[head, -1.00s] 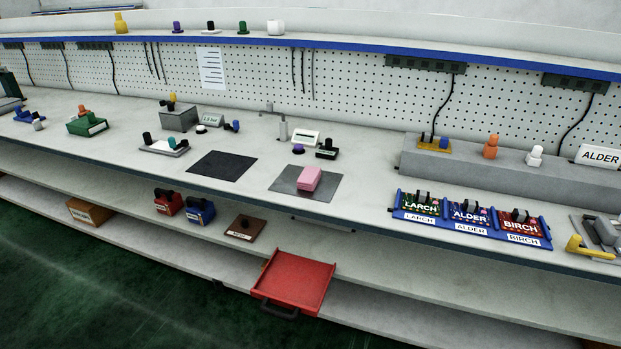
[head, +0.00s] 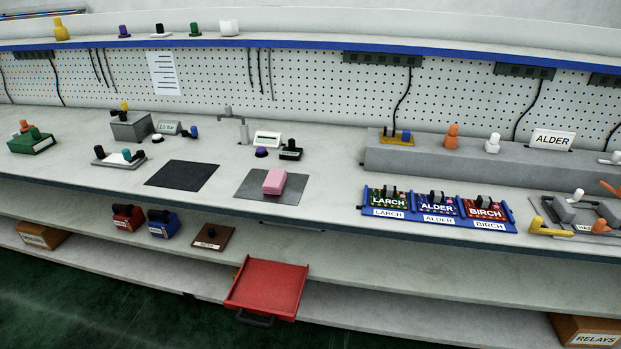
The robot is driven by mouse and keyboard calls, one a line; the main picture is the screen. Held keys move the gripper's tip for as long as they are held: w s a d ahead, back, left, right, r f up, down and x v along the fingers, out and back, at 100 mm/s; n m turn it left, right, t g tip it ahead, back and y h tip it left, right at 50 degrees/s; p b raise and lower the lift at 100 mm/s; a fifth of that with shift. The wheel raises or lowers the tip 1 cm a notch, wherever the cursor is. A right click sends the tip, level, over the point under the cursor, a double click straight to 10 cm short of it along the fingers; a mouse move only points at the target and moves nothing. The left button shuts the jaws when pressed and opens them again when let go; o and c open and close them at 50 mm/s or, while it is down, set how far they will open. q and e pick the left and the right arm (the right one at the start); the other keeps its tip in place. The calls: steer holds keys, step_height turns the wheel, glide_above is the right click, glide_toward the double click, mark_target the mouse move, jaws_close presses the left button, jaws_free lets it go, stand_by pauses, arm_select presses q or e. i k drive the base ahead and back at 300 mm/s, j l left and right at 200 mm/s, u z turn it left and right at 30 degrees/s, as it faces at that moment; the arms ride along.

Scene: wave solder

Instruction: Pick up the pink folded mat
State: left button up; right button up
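The pink folded mat (head: 274,182) is a small pink block lying on a grey square sheet (head: 248,190) near the front of the workbench, in the middle of the head view. Nothing touches it except the sheet under it. Neither of my grippers shows in the head view.
A black square sheet (head: 183,174) lies to the mat's left. A white label stand (head: 267,139) and a black-and-green item (head: 290,151) stand behind it. A blue rack (head: 436,219) with labelled boards is to the right. A red tray (head: 267,288) juts out below the bench.

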mark_target(273, 184)
steer(key=i+j+z, duration=0.15)
steer(key=j+z, duration=0.15)
steer(key=j, duration=0.3)
steer(key=i+j+z, duration=0.25)
steer(key=j, duration=0.35)
steer(key=j+z, duration=0.3)
steer(key=j, duration=0.3)
steer(key=k, duration=0.05)
